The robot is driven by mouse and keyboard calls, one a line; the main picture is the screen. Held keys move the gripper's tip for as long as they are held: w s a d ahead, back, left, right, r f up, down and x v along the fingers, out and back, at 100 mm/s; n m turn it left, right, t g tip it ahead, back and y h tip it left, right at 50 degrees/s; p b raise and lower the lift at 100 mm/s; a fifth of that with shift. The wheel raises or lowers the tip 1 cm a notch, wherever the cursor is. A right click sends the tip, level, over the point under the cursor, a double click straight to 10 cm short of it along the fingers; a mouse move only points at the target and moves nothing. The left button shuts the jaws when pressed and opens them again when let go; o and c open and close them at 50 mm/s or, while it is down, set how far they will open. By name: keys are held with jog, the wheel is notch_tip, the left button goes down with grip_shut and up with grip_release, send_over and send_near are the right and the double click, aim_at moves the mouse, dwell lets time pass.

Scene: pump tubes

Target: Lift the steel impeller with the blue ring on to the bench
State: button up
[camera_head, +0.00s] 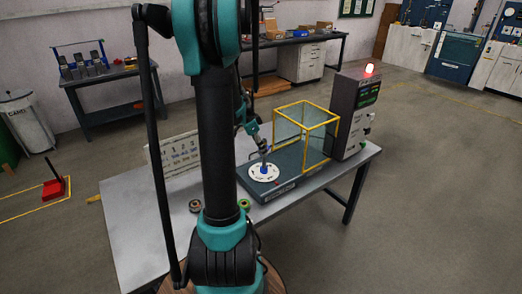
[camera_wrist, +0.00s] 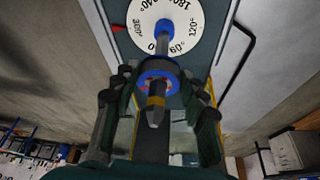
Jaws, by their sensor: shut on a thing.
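The steel impeller with the blue ring (camera_wrist: 158,77) shows in the wrist view between the two fingers of my gripper (camera_wrist: 160,108), which is shut on it. A grey upright part with a yellow band (camera_wrist: 156,101) stands in line with the ring; I cannot tell whether the impeller is around it or in front of it. Behind it is a white dial (camera_wrist: 182,22) with degree marks. In the head view my gripper (camera_head: 262,151) is directly over the dial (camera_head: 259,176), with blue (camera_head: 264,168) at its tip. The bench (camera_head: 140,225) is grey.
The dial sits on a dark rig base (camera_head: 290,182) with a yellow-framed clear guard (camera_head: 304,130) and a control box (camera_head: 354,115) with a lit red lamp. A brown ring (camera_head: 195,205) and a green ring (camera_head: 244,204) lie on the bench in front. A number board (camera_head: 174,155) stands behind. The bench's left is clear.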

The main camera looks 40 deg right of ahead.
notch_tip(320, 180, up, 10)
jog(key=shift+r, duration=0.2)
dwell(1.8)
